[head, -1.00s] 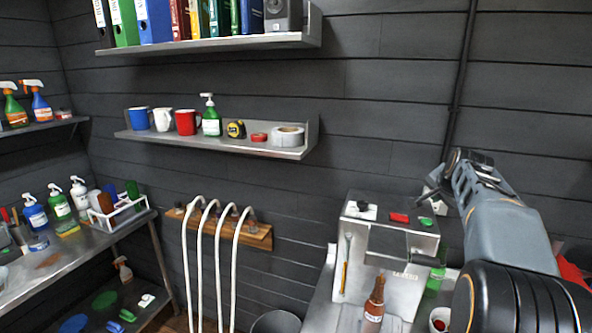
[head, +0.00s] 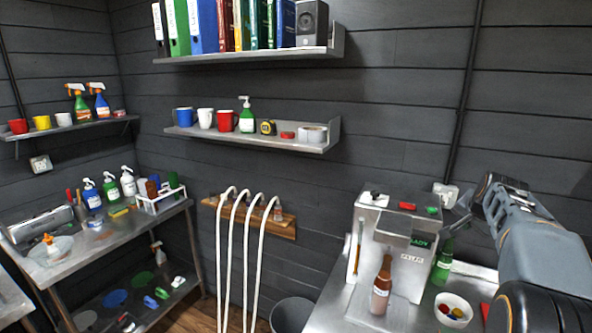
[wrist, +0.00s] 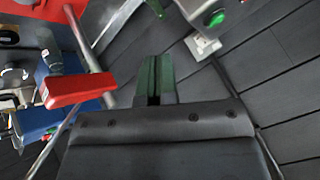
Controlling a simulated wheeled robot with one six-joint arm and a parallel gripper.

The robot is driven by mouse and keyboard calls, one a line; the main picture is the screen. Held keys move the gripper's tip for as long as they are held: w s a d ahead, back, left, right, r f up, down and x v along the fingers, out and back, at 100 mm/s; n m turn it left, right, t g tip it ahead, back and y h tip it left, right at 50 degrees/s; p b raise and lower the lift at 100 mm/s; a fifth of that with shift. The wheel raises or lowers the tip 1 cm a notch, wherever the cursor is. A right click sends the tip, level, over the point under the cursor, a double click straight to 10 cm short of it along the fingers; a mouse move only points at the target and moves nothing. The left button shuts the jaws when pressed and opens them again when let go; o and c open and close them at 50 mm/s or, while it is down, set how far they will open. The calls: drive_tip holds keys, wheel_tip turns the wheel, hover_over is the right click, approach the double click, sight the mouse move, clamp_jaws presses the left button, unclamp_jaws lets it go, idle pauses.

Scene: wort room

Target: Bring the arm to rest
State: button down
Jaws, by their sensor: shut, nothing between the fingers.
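My arm reaches in from the right edge of the head view, its grey forearm (head: 545,248) in front of the dark wall and over the right end of the steel bench. My gripper shows in the wrist view (wrist: 153,82); its two dark green fingers are together with nothing held. In the head view the arm's end is up beside the wall socket, right of the filler machine (head: 408,262); the fingers are hard to make out there. I see no contact between the gripper and any object.
A brown bottle (head: 381,288) stands at the filler's front. A green bottle (head: 443,263) and a white bowl (head: 452,308) with coloured pieces are on the bench below my arm. A grey bin (head: 291,314) and hanging white hoses (head: 240,255) are to the left.

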drive_tip(key=s+a+f+n+g+y+b, duration=0.1)
drive_tip(key=s+a+f+n, duration=0.4)
drive_tip(key=s+a, duration=0.7)
drive_tip(key=s+a+f+n+g+y+b, duration=0.1)
drive_tip(key=s+a+f+n+b, duration=0.2)
drive_tip(key=s+a+f+n, duration=0.3)
drive_tip(key=shift+s+a+f+g+y, duration=0.4)
drive_tip(key=shift+s+a+f, duration=1.8)
drive_tip(key=shift+s+a, duration=1.65)
